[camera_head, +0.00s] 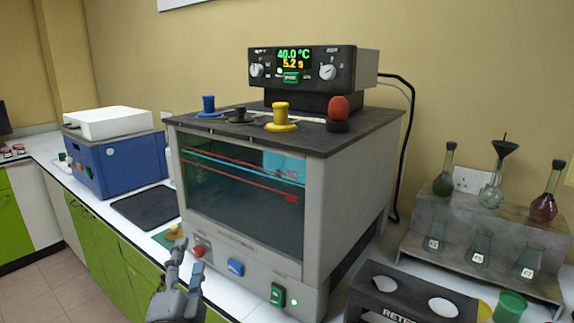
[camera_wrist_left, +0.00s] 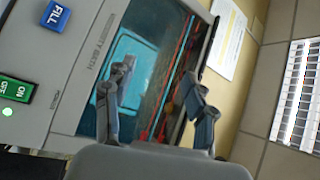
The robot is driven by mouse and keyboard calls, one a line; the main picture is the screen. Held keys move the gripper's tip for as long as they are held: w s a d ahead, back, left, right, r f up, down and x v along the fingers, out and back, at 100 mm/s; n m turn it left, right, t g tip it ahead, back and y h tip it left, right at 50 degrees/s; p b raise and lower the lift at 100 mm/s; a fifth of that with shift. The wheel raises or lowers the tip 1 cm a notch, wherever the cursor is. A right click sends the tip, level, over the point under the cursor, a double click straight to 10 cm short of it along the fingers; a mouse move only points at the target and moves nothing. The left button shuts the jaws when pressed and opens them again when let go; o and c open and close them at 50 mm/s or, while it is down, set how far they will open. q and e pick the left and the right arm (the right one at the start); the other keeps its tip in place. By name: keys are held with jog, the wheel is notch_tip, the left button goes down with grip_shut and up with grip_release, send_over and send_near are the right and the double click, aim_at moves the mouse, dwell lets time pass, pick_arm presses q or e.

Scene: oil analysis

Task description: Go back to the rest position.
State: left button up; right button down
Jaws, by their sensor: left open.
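My left gripper (camera_head: 186,265) is open and empty at the bottom of the head view, in front of the lower left part of the grey water bath machine (camera_head: 334,200). In the left wrist view my left gripper (camera_wrist_left: 161,88) shows two spread fingers with nothing between them, and the machine's glass window (camera_wrist_left: 146,60) lies behind them. Whether the fingers touch the machine cannot be told. My right gripper is in neither view.
The machine has a red button (camera_head: 198,251), a blue button (camera_head: 235,267) and a green switch (camera_head: 278,295). A blue device (camera_head: 118,165) stands to the left. Right are a glassware stand (camera_head: 420,242) and a dark rack (camera_head: 372,270). A dark mat (camera_head: 146,207) lies on the counter.

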pick_arm(q)
jog(key=s+a+f+n+g, duration=0.2)
jog(key=s+f+n+g, duration=0.3)
jog(key=f, duration=0.6)
jog(key=s+a+f+n+g, duration=0.25)
jog(key=s+f+g, duration=0.25)
jog(key=s+f, duration=0.45)
jog(key=s+d+f+n+g+h, duration=0.2)
jog(key=s+f+n+g, duration=0.35)
jog(key=s+f, duration=0.75)
notch_tip(320, 180, down, 22)
jog(key=s+m+g, duration=0.1)
jog(key=s+g, duration=0.1)
jog(key=s+a+f+g, duration=0.1)
jog(key=s+a+f, duration=0.1)
jog(key=s+f, duration=1.5)
jog(key=shift+s+a+f+m+y, duration=0.3)
jog(key=shift+s+a+f, duration=0.1)
jog(key=shift+f, duration=0.25)
jog(key=shift+g, duration=0.25)
